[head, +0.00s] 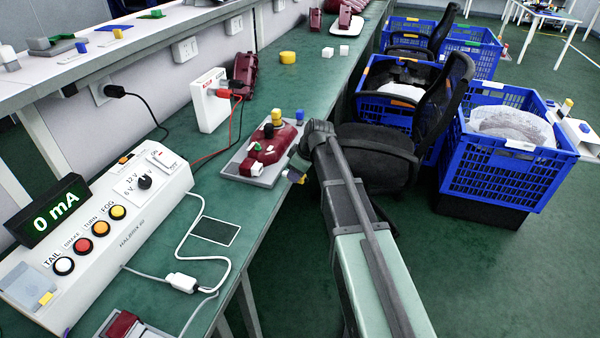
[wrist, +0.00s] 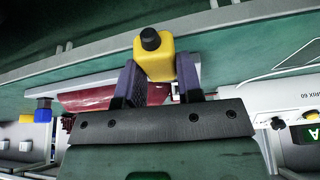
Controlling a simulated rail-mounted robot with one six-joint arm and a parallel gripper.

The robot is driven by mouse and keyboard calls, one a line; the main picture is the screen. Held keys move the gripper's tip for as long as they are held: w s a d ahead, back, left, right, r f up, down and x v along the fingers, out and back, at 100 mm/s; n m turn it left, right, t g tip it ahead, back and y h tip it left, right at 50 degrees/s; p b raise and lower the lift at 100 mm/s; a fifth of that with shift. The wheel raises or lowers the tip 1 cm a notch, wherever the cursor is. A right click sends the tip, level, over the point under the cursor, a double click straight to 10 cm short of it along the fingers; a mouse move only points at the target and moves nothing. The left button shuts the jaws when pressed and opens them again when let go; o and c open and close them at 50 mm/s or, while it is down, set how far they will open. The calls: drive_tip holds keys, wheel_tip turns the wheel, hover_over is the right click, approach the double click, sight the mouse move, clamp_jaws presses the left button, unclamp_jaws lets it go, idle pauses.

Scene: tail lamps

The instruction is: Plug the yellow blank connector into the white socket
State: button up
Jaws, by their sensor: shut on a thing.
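My gripper (wrist: 150,88) is shut on a yellow connector (wrist: 158,62) with a black tip, held between its two dark fingers. In the head view, my gripper (head: 296,168) is at the bench edge, just right of a dark red lamp (head: 268,147) on a grey plate. A bit of yellow shows at the fingers there, mostly hidden. A small white block (head: 257,169) sits at the lamp's near side. A white cable connector (head: 182,282) lies on the bench nearer the tester. I cannot tell which is the white socket. The held connector looks apart from both.
The white tester (head: 135,215) with its 0 mA display (head: 48,208) stands left. Red and black leads run from a white box (head: 210,100) behind the lamp. A yellow block (head: 277,117) stands by the lamp. A black chair (head: 385,150) and blue crates (head: 510,165) are right.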

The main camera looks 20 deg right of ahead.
drive_tip(key=shift+n, duration=0.4)
drive_tip(key=shift+s+a+r, duration=0.1)
drive_tip(key=shift+s+a, duration=0.15)
drive_tip(key=shift+s, duration=0.05)
drive_tip(key=shift+w+a, duration=0.85)
drive_tip(key=shift+a, duration=0.25)
drive_tip(key=shift+w+a, duration=0.85)
drive_tip(key=shift+a, duration=0.25)
drive_tip(key=shift+a, duration=0.1)
drive_tip(key=shift+w+a, duration=0.85)
drive_tip(key=shift+a, duration=0.3)
